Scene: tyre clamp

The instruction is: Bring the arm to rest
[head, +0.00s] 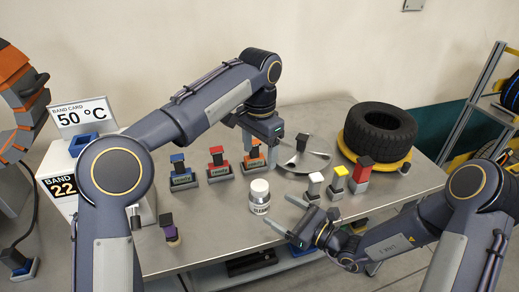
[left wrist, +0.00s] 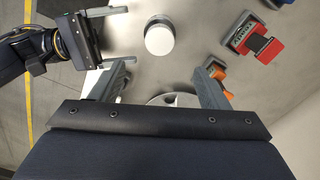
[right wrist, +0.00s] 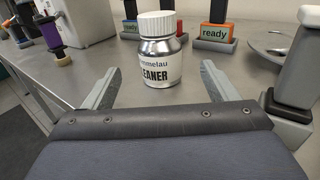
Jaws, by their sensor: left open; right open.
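My left gripper (head: 264,148) points down over the middle of the table. Its two fingers stand apart with nothing between them in the left wrist view (left wrist: 162,88). An orange clamp block (left wrist: 217,72) is close by its right finger there. My right gripper (head: 285,213) is low over the table's front part, open and empty. A white-capped cleaner bottle (head: 259,196) stands upright just beyond its fingertips. In the right wrist view the bottle (right wrist: 160,55) shows between and past the open fingers, apart from them.
Blue (head: 181,173) and red (head: 217,162) blocks stand left of my left gripper. A silver dish (head: 313,163) and a tyre (head: 378,130) on a yellow ring are right of it. White (head: 315,185), yellow (head: 339,178) and red-white (head: 361,173) pieces stand beyond my right gripper.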

